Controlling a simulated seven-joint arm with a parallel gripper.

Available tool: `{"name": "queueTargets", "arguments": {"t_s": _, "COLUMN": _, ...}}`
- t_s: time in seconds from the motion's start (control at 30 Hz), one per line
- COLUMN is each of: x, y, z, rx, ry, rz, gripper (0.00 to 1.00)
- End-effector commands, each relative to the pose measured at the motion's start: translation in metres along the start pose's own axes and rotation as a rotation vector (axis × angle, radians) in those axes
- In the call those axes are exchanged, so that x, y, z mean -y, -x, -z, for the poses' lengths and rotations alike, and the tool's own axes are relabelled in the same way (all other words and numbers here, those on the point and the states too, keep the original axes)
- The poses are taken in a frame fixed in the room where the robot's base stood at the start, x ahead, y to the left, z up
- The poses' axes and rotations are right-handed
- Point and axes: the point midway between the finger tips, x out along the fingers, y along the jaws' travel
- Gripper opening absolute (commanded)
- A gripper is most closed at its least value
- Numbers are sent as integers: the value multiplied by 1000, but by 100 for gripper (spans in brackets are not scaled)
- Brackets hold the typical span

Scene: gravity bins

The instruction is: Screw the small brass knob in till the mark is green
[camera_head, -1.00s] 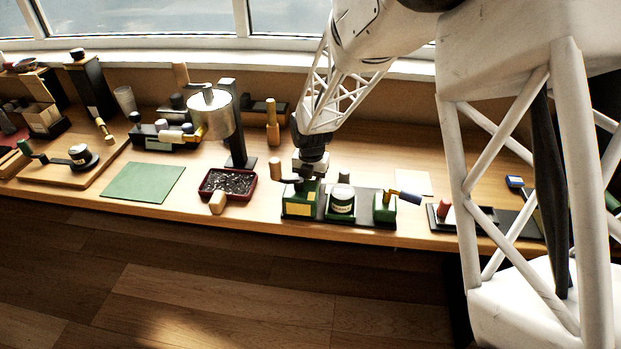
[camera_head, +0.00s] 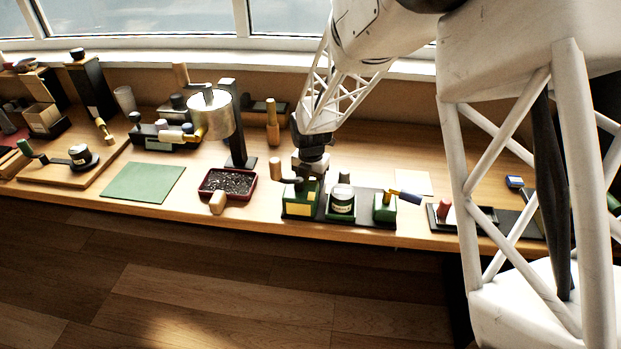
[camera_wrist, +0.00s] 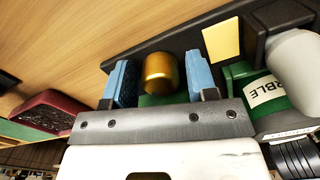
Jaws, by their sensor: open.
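The small brass knob (camera_wrist: 160,72) shows in the wrist view as a rounded gold cylinder over a green block. My gripper (camera_wrist: 162,82) is open, with one blue finger pad on each side of the knob. A narrow gap shows on both sides of it. In the head view my gripper (camera_head: 309,172) is low over the left green block (camera_head: 301,199) of the dark base, and the knob is hidden there. A yellow patch (camera_head: 300,210) is on the block's front. A yellow patch also shows in the wrist view (camera_wrist: 222,40). I see no green mark that I can make out.
A green labelled pot (camera_head: 342,205) and a green block with a blue-handled lever (camera_head: 404,196) stand to the right on the same base. A crank with a wooden handle (camera_head: 278,170) is close left. A red tray (camera_head: 228,184) lies farther left.

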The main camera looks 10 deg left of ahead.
Motion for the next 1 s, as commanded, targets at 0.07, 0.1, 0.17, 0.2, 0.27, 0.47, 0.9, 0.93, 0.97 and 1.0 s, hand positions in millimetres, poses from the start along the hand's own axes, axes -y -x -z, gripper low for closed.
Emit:
{"name": "queueTargets", "arguments": {"t_s": 0.07, "x": 0, "y": 1, "z": 0, "rx": 0, "ry": 0, "rz": 0, "gripper": 53}}
{"name": "queueTargets", "arguments": {"t_s": 0.1, "x": 0, "y": 2, "z": 0, "rx": 0, "ry": 0, "rz": 0, "gripper": 53}}
{"name": "queueTargets", "arguments": {"t_s": 0.17, "x": 0, "y": 4, "z": 0, "rx": 0, "ry": 0, "rz": 0, "gripper": 53}}
{"name": "queueTargets", "arguments": {"t_s": 0.2, "x": 0, "y": 5, "z": 0, "rx": 0, "ry": 0, "rz": 0, "gripper": 53}}
{"name": "queueTargets", "arguments": {"t_s": 0.27, "x": 0, "y": 8, "z": 0, "rx": 0, "ry": 0, "rz": 0, "gripper": 53}}
{"name": "queueTargets", "arguments": {"t_s": 0.47, "x": 0, "y": 20, "z": 0, "rx": 0, "ry": 0, "rz": 0, "gripper": 53}}
{"name": "queueTargets", "arguments": {"t_s": 0.9, "x": 0, "y": 44, "z": 0, "rx": 1, "ry": 1, "rz": 0, "gripper": 53}}
{"name": "queueTargets", "arguments": {"t_s": 0.93, "x": 0, "y": 46, "z": 0, "rx": 0, "ry": 1, "rz": 0, "gripper": 53}}
{"name": "queueTargets", "arguments": {"t_s": 0.97, "x": 0, "y": 47, "z": 0, "rx": 0, "ry": 1, "rz": 0, "gripper": 53}}
{"name": "queueTargets", "arguments": {"t_s": 1.0, "x": 0, "y": 48, "z": 0, "rx": 0, "ry": 1, "rz": 0, "gripper": 53}}
